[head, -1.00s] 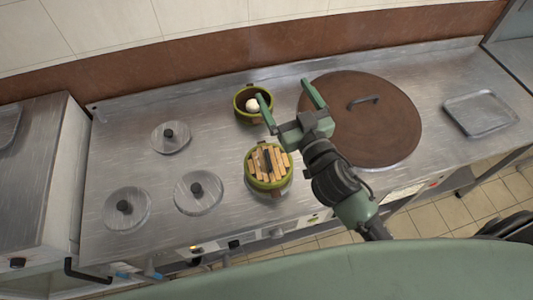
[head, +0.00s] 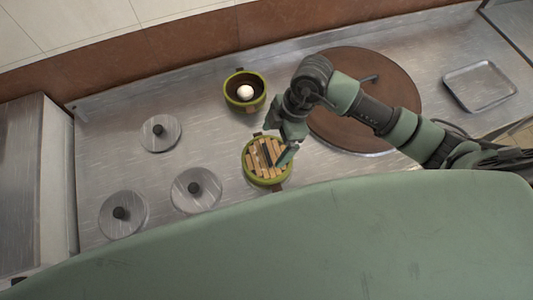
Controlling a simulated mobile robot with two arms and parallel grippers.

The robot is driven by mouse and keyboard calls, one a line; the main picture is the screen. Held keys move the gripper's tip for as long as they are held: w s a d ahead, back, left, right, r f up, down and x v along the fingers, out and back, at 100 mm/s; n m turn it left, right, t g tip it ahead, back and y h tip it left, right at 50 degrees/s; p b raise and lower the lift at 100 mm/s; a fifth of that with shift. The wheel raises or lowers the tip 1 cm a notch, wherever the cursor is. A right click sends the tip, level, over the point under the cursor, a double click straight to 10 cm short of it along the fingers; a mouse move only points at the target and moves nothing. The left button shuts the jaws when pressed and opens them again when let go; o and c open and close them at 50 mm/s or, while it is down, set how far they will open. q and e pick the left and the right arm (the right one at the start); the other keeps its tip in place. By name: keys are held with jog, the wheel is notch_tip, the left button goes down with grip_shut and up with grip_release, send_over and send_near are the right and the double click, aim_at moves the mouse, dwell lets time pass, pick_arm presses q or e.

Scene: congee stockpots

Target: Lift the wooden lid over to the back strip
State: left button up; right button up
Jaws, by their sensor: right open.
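The wooden lid (head: 256,164), made of pale slats with a dark bar handle across it, sits on a small green pot (head: 250,178) near the front middle of the steel counter. My right gripper (head: 277,152) is open and reaches down over the lid's right part, close to the handle. One green finger shows at the lid's right edge; the other is hard to make out, and I cannot tell whether the fingers touch the lid. The back strip (head: 190,82) of bare counter runs along the brown wall base. My left gripper is not in view.
A second green pot (head: 259,100), open with a white ball-like thing (head: 245,92) inside, stands behind the lid. A large brown round lid (head: 345,130) lies right, partly behind my arm. Several steel lids (head: 160,133) lie left. A metal tray (head: 480,86) sits far right.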

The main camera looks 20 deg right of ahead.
aim_at(268, 154)
jog(key=shift+s+a+f, duration=0.1)
jog(key=shift+a+f, duration=0.1)
jog(key=shift+f, duration=0.2)
jog(key=p+x, duration=0.1)
jog(key=x, duration=0.2)
jog(key=shift+f+p, duration=0.3)
jog(key=shift+f, duration=0.1)
jog(key=shift+a+f, duration=0.15)
jog(key=shift+f, duration=0.4)
jog(key=c, duration=1.5)
jog(key=shift+o, duration=0.2)
jog(key=shift+w+r, duration=0.15)
jog(key=shift+w, duration=0.05)
